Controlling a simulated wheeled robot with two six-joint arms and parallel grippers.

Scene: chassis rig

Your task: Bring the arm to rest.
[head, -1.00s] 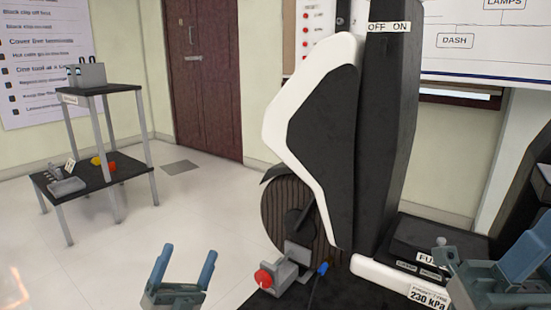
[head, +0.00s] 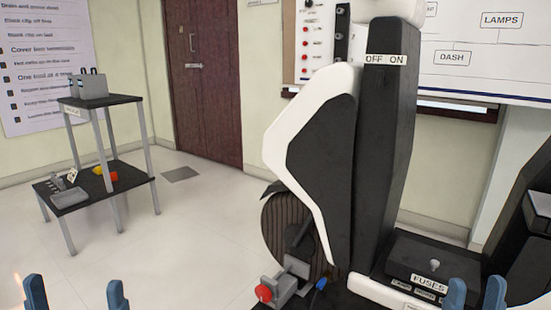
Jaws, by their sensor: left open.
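My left gripper (head: 76,288) shows only as two blue fingertips at the bottom left edge of the head view. They are wide apart with bare floor between them. My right gripper (head: 475,288) shows as two blue fingertips at the bottom right, standing apart with nothing seen held between them. Its fingers overlap the view of the rig's lower right part. The arms and gripper bodies lie below the picture and are hidden.
The black and white chassis rig (head: 385,150) stands in the middle, with a red knob (head: 263,293) low at its front and a fuse box (head: 425,262) to its right. A two-tier trolley (head: 125,188) stands at left. Floor between trolley and rig is clear.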

